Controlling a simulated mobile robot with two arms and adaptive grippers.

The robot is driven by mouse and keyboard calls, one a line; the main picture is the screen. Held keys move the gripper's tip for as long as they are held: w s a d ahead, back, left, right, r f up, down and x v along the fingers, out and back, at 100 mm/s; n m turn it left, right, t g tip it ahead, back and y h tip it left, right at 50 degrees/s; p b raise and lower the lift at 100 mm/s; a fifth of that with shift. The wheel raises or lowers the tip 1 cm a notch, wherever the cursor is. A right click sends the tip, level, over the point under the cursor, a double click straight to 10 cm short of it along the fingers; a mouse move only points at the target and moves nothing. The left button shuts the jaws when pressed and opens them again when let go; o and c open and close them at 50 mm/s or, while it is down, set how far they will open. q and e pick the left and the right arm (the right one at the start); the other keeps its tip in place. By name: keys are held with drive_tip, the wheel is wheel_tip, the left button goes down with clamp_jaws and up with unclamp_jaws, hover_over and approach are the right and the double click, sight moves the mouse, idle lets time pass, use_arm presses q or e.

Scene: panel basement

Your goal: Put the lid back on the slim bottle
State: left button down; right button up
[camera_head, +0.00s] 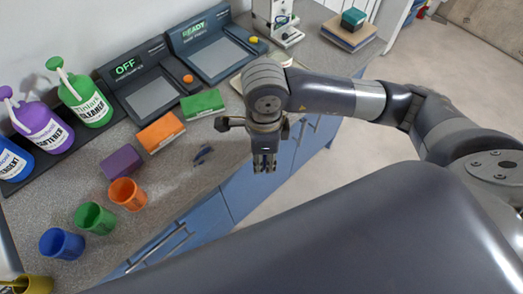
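My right gripper (265,162) points down beside the counter's front edge, over the blue cabinet fronts. Its fingers look close together with nothing visible between them, but I cannot tell how far open they are. My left gripper is not in view. I cannot make out a clearly slim bottle or a loose lid. The bottles I see are a green cleaner bottle (89,103), a purple softener bottle (42,130) and a blue bottle (12,162), cut off at the left edge. The green and purple ones carry tops with bent spouts.
Orange (128,196), green (95,219), blue (62,245) and yellow (33,285) cups line the counter front. Purple (121,162), orange (161,132) and green (203,104) blocks stand behind. A small dark object (203,154) lies nearby. Devices reading OFF (147,82) and READY (212,48) stand behind.

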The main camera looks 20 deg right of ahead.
idle(0.3)
drive_tip(key=n, duration=0.1)
drive_tip(key=d+r+n, duration=0.1)
drive_tip(key=n, duration=0.1)
drive_tip(key=shift+w+r, duration=0.1)
drive_tip(key=shift+w, duration=0.25)
drive_tip(key=d+r+n, duration=0.2)
drive_tip(key=r+n, duration=0.1)
drive_tip(key=n, duration=0.6)
drive_tip(key=w+d+r+n, duration=0.1)
drive_tip(key=r+n, duration=0.3)
drive_tip(key=n, duration=0.5)
drive_tip(key=shift+w+d+n, duration=0.2)
drive_tip(key=shift+d+n, duration=0.2)
drive_tip(key=shift+d, duration=0.35)
